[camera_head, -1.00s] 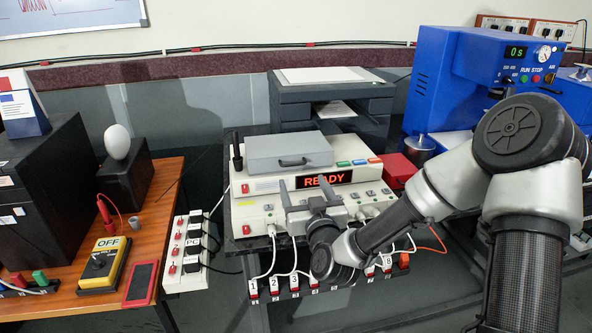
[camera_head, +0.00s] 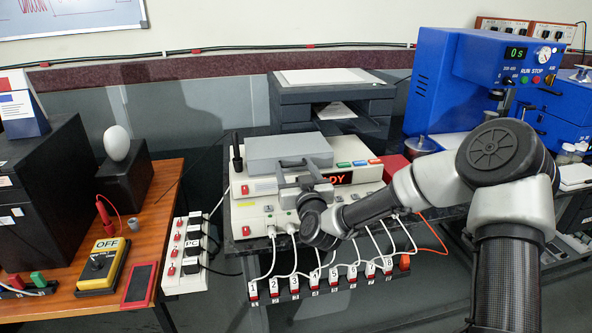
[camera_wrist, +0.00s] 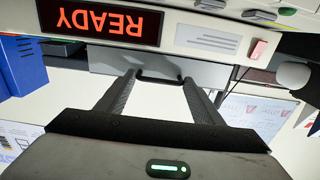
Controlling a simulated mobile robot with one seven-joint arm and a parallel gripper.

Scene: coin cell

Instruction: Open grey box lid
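The grey box (camera_head: 288,148) sits on top of the cream instrument with its lid down. A dark handle is on its front face; the handle (camera_wrist: 160,74) also shows in the wrist view, where the picture is upside down. My gripper (camera_head: 294,170) is just in front of the box, with its fingers pointing at the handle. In the wrist view my gripper (camera_wrist: 160,80) is open, with one finger near each end of the handle and nothing held. I cannot tell whether the fingertips touch the handle or the box.
The cream instrument (camera_head: 252,212) has a red READY display (camera_head: 345,178), partly hidden by my gripper. A red box (camera_head: 397,166) stands right of it. A numbered power strip (camera_head: 335,281) with several white cables lies in front. A dark printer-like unit (camera_head: 365,100) stands behind.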

